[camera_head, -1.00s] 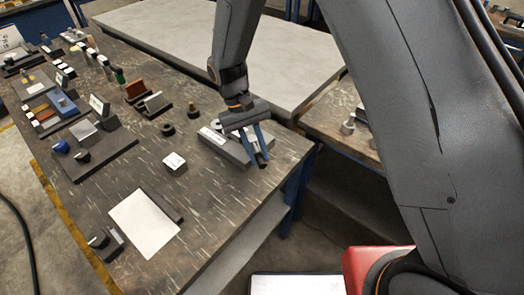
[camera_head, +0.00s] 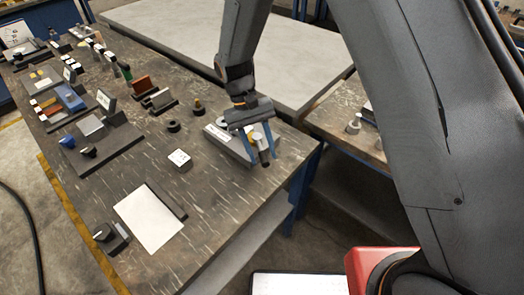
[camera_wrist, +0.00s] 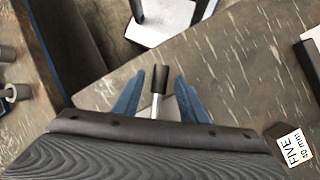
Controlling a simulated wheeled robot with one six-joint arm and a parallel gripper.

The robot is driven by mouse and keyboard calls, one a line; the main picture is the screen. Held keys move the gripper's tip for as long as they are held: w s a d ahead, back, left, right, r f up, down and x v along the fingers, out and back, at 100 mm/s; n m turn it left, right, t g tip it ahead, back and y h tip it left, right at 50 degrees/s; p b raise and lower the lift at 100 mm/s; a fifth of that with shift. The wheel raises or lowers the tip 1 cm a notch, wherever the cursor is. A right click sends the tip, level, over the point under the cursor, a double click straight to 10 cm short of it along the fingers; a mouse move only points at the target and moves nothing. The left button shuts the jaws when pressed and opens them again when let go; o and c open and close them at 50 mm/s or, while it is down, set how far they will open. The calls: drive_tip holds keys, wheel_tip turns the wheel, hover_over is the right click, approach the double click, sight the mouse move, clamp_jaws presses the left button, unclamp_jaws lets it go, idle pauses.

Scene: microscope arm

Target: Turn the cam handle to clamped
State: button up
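The cam handle is a bright metal rod with a dark knob (camera_wrist: 157,80), seen in the middle of the wrist view. In the head view its dark knob (camera_head: 264,157) shows at the front right end of a grey clamp fixture (camera_head: 222,140). My gripper (camera_wrist: 160,76) has its two blue fingers apart, one on each side of the handle, with a visible gap on both sides. In the head view my gripper (camera_head: 260,158) hangs over the fixture's right end and hides part of it. A yellowish part shows between the fingers there.
The bench edge is close on the right. A label block reading FIVE 40 mm (camera_wrist: 293,148) shows in the wrist view.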

drive_tip(key=b+v, duration=0.2)
drive_tip(key=v, duration=0.5)
drive_tip(key=shift+r, duration=0.35)
drive_tip(key=shift+w, duration=0.1)
drive_tip(key=s+d+r+m+t+y, duration=0.1)
drive_tip(key=s+d, duration=0.2)
drive_tip(key=d, duration=0.5)
drive_tip(key=s+d+r+m+t+y, duration=0.1)
drive_tip(key=s+d+t, duration=0.1)
drive_tip(key=d, duration=0.6)
drive_tip(key=s+d+r+m+t+y, duration=0.1)
drive_tip(key=s+d, duration=0.3)
drive_tip(key=d, duration=0.4)
drive_tip(key=shift+s+r+t, duration=0.3)
drive_tip(key=shift+t, duration=0.3)
